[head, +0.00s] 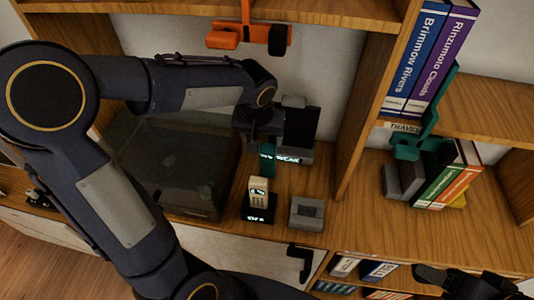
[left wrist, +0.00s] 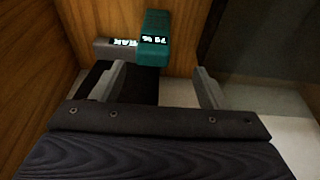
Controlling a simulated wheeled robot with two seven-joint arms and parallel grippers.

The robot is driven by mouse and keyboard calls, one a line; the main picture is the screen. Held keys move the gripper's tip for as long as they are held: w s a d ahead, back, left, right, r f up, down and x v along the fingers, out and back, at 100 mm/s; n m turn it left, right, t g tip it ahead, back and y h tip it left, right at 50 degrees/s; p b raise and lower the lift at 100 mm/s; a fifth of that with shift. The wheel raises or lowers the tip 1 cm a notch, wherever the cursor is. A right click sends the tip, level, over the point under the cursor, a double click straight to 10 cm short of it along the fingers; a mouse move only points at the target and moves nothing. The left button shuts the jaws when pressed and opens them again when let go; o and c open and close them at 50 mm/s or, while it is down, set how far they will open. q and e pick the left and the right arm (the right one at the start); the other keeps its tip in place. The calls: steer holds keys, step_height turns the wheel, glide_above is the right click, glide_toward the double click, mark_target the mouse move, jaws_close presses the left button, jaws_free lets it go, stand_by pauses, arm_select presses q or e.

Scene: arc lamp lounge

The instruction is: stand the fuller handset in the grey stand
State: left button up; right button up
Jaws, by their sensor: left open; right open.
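A teal handset (head: 267,158) stands upright beside a lettered grey base on the cabinet top; in the left wrist view the teal handset (left wrist: 153,40) has a lit readout that looks like 75 %. A cream handset (head: 258,190) stands in a black stand (head: 258,215) with lit letters; its small display is too small to read. A grey stand (head: 307,213) sits empty to its right. My left gripper (head: 266,140) is open just above the teal handset, which shows beyond and between its fingers (left wrist: 160,82), apart from them. My right gripper (head: 440,280) is open at the lower right, away from these things.
A black upright panel (head: 300,122) rises behind the lettered grey base (head: 295,157). A large dark box (head: 175,165) is to the left. A wooden divider (head: 358,110) and books (head: 450,180) are right.

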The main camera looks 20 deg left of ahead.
mark_target(267, 146)
arm_select(q)
steer(key=shift+w+d+f, duration=0.15)
steer(key=shift+w+f, duration=0.1)
steer(key=shift+w, duration=0.2)
steer(key=shift+w+f, duration=0.15)
steer(key=shift+f, duration=0.15)
steer(key=x, duration=0.7)
steer(key=shift+d+p, duration=0.25)
steer(key=shift+p, duration=0.15)
steer(key=shift+c, duration=0.2)
steer(key=c, duration=1.1)
steer(key=shift+o, duration=0.2)
steer(key=shift+r, duration=0.1)
